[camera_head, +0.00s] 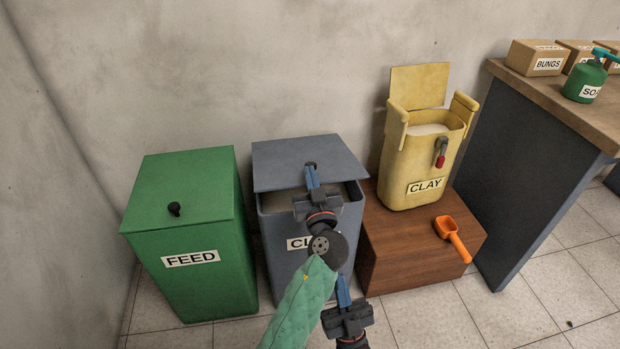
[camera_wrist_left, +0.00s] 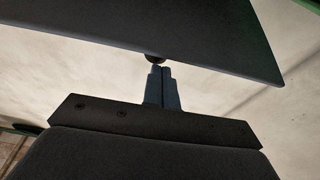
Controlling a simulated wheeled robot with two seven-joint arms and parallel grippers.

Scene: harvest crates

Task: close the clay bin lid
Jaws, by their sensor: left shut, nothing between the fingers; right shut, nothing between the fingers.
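My right gripper (camera_head: 342,282) is shut and empty, lower, in front of the bin.
A green FEED bin (camera_head: 190,285) with its lid shut stands left. A yellow CLAY tub (camera_head: 405,165), its lid (camera_head: 419,86) upright, stands on a brown box (camera_head: 400,262) at right with an orange scoop (camera_head: 452,238). A workbench (camera_head: 540,150) is further right.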

